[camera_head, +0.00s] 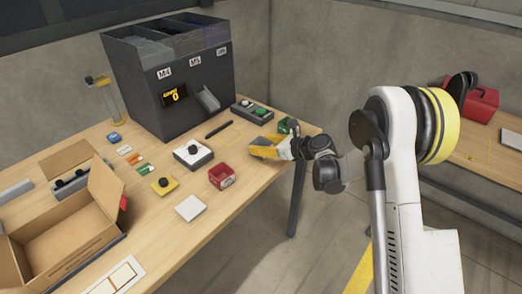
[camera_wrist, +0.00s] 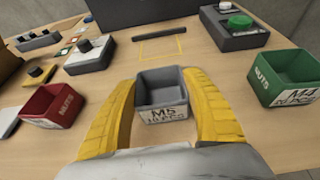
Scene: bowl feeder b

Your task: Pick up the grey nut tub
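The grey nut tub (camera_wrist: 162,92), labelled M5, sits on the table in the wrist view, its open top facing up and its inside looking empty. My gripper (camera_wrist: 160,78) has its two yellow fingers spread around the tub, one along its left side and one along its right. The fingers look apart from the walls by narrow gaps, though contact low down is hard to see. In the head view my gripper (camera_head: 262,149) is low over the table's right part, and its fingers largely hide the tub.
A red nut tub (camera_wrist: 52,106) stands to the left and a green M4 tub (camera_wrist: 285,78) to the right. Behind are a black bar (camera_wrist: 159,34), a box with a green button (camera_wrist: 235,28) and the dark feeder (camera_head: 170,85). A cardboard box (camera_head: 70,240) is far left.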

